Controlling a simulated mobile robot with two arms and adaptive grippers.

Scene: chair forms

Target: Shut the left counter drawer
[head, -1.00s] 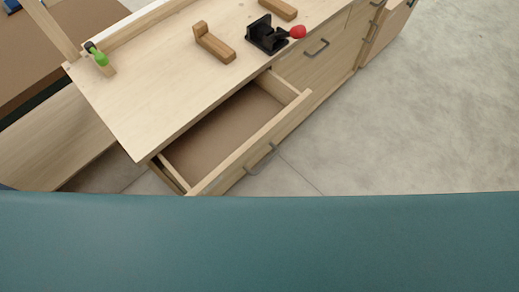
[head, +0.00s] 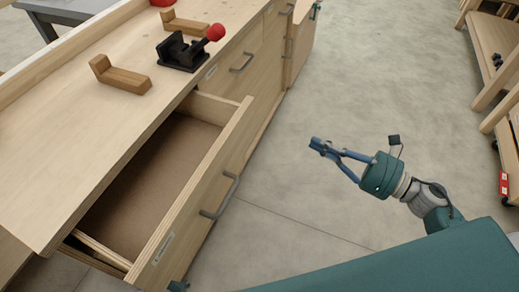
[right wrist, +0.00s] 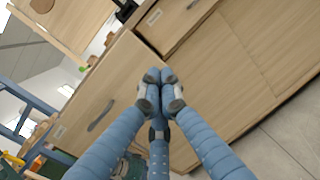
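The left counter drawer (head: 190,203) is pulled well out from the wooden counter (head: 75,130) in the head view. Its brown inside looks empty, and a grey bar handle (head: 222,196) is on its front. My right gripper (head: 318,146) is above the floor, to the right of the drawer front and clear of it. In the right wrist view its blue fingers (right wrist: 157,85) come together at the tips with nothing visible between them. Wooden fronts with handles lie beyond them; I cannot tell which is the open drawer. My left gripper is not seen.
On the counter are two L-shaped wooden blocks (head: 120,76) and a black clamp (head: 183,52) with a red knob. A closed drawer (head: 240,58) is beyond the open one. Wooden shelving (head: 492,60) stands at right. The concrete floor between is clear.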

